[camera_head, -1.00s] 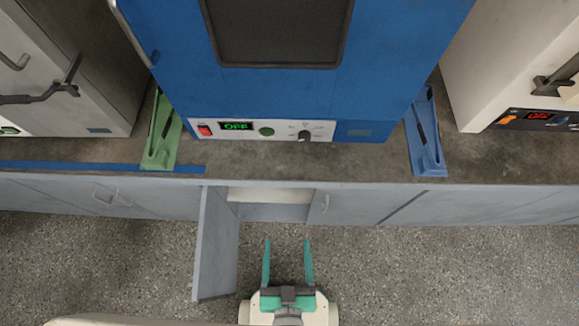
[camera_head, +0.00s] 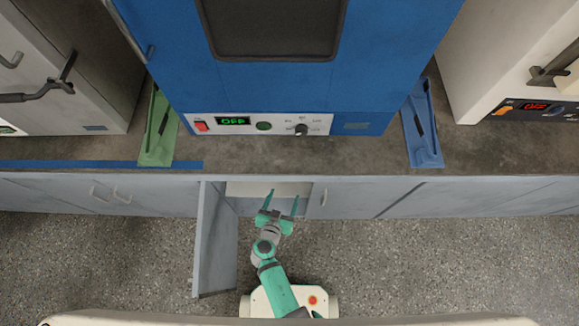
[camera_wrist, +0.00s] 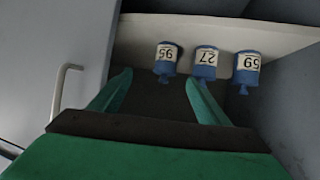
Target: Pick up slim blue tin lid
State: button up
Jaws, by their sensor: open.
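In the wrist view, three small blue containers with white number labels stand in a row on a pale shelf: left (camera_wrist: 166,62), middle (camera_wrist: 205,64) and right (camera_wrist: 246,70). Each has a narrower blue part toward the bottom of the picture. I cannot tell which one is the slim blue tin or clearly separate a lid. My gripper (camera_wrist: 159,80) is open and empty, its fingers pointing toward the left and middle containers without touching them. In the head view, my gripper (camera_head: 284,194) is at the opening of the cabinet, and the containers are hidden there.
The open cabinet door (camera_head: 212,245) stands to the left of my gripper, its handle (camera_wrist: 62,88) close in the wrist view. The worktop (camera_head: 290,158) lies above, with a blue machine (camera_head: 270,85), a green stand (camera_head: 160,130) and a blue stand (camera_head: 421,130).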

jog(key=shift+m+t+h, duration=0.4)
jog(key=shift+m+h, duration=0.1)
jog(key=shift+w+d+f, duration=0.3)
jog(key=shift+w+f, duration=0.2)
jog(key=shift+w, duration=1.8)
jog(key=shift+w+d+f, duration=0.3)
jog(key=shift+w+f, duration=0.2)
jog(key=shift+w, duration=1.75)
jog(key=shift+w+d+f, duration=0.3)
jog(key=shift+w+f, duration=0.2)
jog(key=shift+w, duration=1.8)
jog(key=c, duration=1.1)
